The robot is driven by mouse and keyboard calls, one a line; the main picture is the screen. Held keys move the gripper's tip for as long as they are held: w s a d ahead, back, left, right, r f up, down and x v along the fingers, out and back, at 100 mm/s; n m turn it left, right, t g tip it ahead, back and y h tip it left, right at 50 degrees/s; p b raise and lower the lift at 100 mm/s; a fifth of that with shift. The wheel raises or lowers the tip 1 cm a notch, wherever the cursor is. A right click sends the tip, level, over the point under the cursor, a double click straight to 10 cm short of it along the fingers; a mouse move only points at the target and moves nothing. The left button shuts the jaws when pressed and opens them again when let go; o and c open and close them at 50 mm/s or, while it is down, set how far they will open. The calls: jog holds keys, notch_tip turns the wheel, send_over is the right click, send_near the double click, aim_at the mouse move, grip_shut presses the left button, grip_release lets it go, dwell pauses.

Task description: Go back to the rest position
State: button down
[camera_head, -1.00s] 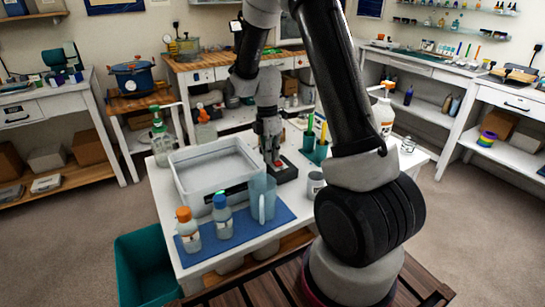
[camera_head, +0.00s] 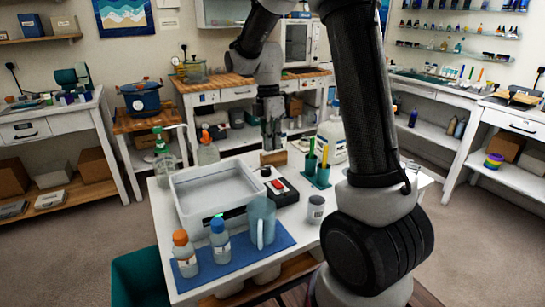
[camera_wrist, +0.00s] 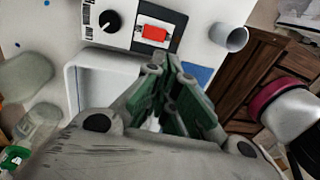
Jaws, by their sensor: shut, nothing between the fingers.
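My gripper (camera_head: 271,146) is shut and empty, pointing down above the back of the white table (camera_head: 345,215). In the wrist view my gripper's green-padded fingers (camera_wrist: 170,68) are together. Below and apart from it is a black control box with a red switch (camera_head: 279,187); the wrist view shows the red switch (camera_wrist: 154,33) and a black knob (camera_wrist: 109,21).
A white tray (camera_head: 182,210) stands left of the control box. A blue mat (camera_head: 205,273) holds a clear jug (camera_head: 262,222), an orange-capped bottle (camera_head: 184,255) and a blue-capped bottle (camera_head: 220,240). A grey cup (camera_head: 316,208) and green holder (camera_head: 317,177) stand right.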

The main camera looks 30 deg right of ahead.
jog(key=shift+r, duration=0.55)
